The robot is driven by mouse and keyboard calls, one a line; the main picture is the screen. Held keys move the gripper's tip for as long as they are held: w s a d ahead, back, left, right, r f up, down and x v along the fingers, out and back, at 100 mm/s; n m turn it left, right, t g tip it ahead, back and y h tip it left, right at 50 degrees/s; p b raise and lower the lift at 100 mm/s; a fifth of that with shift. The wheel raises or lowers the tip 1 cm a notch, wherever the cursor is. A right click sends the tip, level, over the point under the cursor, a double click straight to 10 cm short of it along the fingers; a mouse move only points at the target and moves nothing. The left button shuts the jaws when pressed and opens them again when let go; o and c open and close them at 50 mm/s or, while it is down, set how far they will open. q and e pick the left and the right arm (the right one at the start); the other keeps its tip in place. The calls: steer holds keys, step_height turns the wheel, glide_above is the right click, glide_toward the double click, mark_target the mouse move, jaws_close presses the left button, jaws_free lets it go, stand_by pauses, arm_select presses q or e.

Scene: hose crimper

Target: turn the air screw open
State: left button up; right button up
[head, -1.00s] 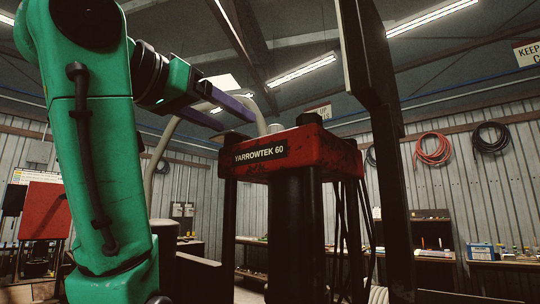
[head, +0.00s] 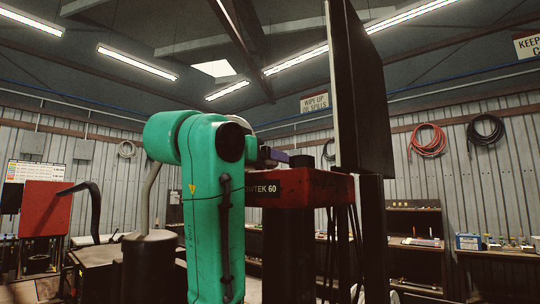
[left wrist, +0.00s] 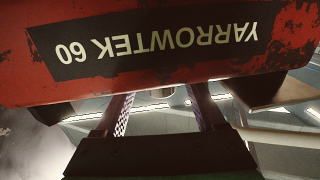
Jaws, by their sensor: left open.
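The red press head (head: 315,186) is lettered YARROWTEK 60, partly hidden in the head view by my green left arm. A dark cap (head: 301,160) stands on its top; I cannot tell whether it is the air screw. My left gripper (head: 273,154) shows only as a bit of purple finger above the press head, behind the arm. In the left wrist view the red press head (left wrist: 160,82) fills the upper part, with its label upside down. The open left gripper (left wrist: 160,98) has its two fingers apart, their ends hidden behind the press head. My right gripper is out of view.
A tall dark panel (head: 358,90) rises close beside the press head on the right. Black hoses hang below the head. A pale hose (head: 149,190) rises from a dark drum (head: 148,268) at left. Shelves (head: 415,245) stand along the back wall.

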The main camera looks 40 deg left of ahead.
arm_select(q)
steer(key=shift+a, duration=0.1)
steer(key=c, duration=0.4)
jaws_close()
steer(key=m+h, duration=0.2)
steer(key=h, duration=0.1)
steer(key=m+h, duration=0.2)
steer(key=h, duration=0.1)
steer(key=shift+h, duration=0.3)
steer(key=shift+m+h, duration=0.3)
steer(key=shift+o, duration=2)
jaws_free()
